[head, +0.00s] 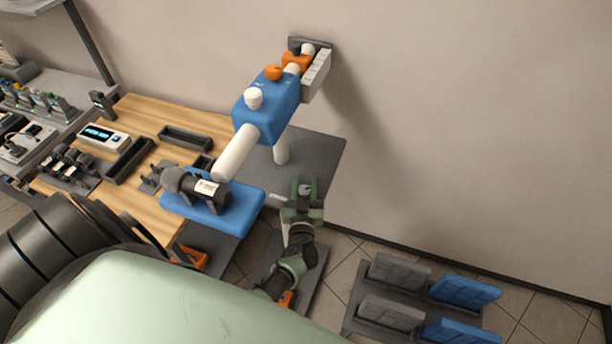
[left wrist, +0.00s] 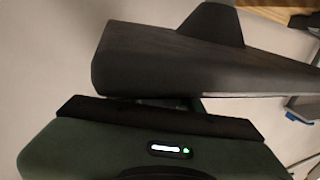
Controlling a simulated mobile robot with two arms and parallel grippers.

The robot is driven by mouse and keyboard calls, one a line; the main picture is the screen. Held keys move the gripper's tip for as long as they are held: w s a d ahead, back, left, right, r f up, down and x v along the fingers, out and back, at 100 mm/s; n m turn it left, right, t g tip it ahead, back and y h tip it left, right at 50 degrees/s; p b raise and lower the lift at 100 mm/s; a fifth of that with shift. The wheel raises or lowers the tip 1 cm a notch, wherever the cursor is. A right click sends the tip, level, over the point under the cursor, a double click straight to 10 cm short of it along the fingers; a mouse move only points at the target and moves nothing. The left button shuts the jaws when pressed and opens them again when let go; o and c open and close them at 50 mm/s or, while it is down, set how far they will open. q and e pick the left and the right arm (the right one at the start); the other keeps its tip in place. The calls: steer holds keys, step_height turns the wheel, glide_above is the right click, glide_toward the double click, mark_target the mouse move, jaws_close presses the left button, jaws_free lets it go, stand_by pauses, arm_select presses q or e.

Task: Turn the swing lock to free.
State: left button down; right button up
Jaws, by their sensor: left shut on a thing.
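A jointed blue unit (head: 268,106) with a white tube (head: 238,152) hangs on a dark wall bracket (head: 312,44). It carries orange knobs (head: 273,72) and a white knob (head: 254,97). I cannot tell which part is the swing lock or how it is set. My left gripper (head: 304,189) is green and sits below and right of the blue unit, apart from it in the picture. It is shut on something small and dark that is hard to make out. In the left wrist view, a dark wedge-shaped piece (left wrist: 190,65) lies across the green gripper body. My right gripper is not seen.
A wooden bench (head: 150,112) with dark trays (head: 130,160) stands at the left. A blue pad (head: 232,206) lies at its near end, with a dark cylinder above it. A rack of grey and blue panels (head: 465,291) stands on the tiled floor at lower right.

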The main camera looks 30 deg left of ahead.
mark_target(304, 196)
arm_select(q)
steer(key=shift+a+r+y, duration=0.1)
steer(key=shift+r+y, duration=0.05)
steer(key=shift+y, duration=0.15)
steer(key=c, duration=0.9)
jaws_free()
steer(key=shift+c, duration=0.2)
steer(key=shift+s+d, duration=0.3)
steer(key=shift+s, duration=0.05)
steer(key=p+v, duration=0.1)
steer(key=v, duration=0.6)
steer(key=shift+p, duration=0.35)
steer(key=shift+w, duration=0.1)
